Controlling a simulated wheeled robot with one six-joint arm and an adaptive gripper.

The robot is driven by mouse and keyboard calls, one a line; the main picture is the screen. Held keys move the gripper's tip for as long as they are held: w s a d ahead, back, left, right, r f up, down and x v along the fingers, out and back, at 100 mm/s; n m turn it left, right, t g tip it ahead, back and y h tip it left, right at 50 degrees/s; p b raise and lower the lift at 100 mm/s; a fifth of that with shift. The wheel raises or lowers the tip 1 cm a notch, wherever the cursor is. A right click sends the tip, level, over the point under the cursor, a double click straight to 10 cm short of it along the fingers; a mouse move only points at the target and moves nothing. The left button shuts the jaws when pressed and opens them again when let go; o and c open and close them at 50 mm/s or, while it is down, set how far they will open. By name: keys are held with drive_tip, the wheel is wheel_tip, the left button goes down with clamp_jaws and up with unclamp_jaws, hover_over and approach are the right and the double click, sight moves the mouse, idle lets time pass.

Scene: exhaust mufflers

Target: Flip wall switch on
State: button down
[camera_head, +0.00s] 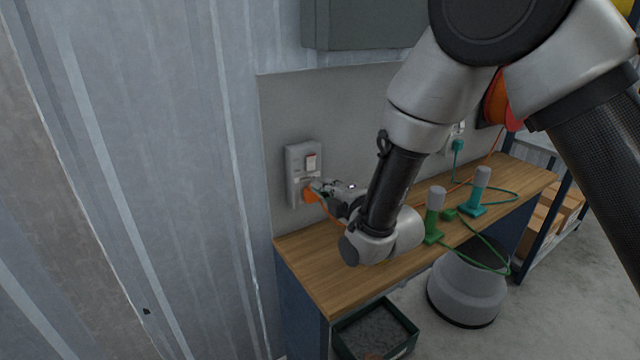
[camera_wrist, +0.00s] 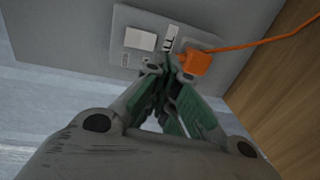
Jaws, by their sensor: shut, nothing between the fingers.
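The wall switch (camera_head: 311,162) is a white rocker on the upper part of a grey box (camera_head: 292,172) on the wall panel. An orange plug (camera_head: 310,195) sits in the lower part of the box, with an orange cord. In the wrist view the white rocker (camera_wrist: 140,39) is at the upper left and the orange plug (camera_wrist: 197,63) at the right. My gripper (camera_wrist: 168,72) is shut and empty, its tips in front of the box beside the plug. Whether the tips touch the box or plug, I cannot tell. The gripper (camera_head: 322,190) is partly hidden by the plug's area and small in the head view.
A wooden workbench (camera_head: 308,268) runs below the panel. A green tool (camera_head: 434,215) and a teal tool (camera_head: 477,192) stand on it with cords. A second outlet with a teal plug (camera_head: 458,146) is further right. A dark bin (camera_head: 405,350) is below the bench.

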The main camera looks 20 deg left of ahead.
drive_tip(key=f+v, duration=0.1)
drive_tip(key=v, duration=0.6)
drive_tip(key=shift+s+d+f, duration=0.25)
drive_tip(key=shift+s+f, duration=0.1)
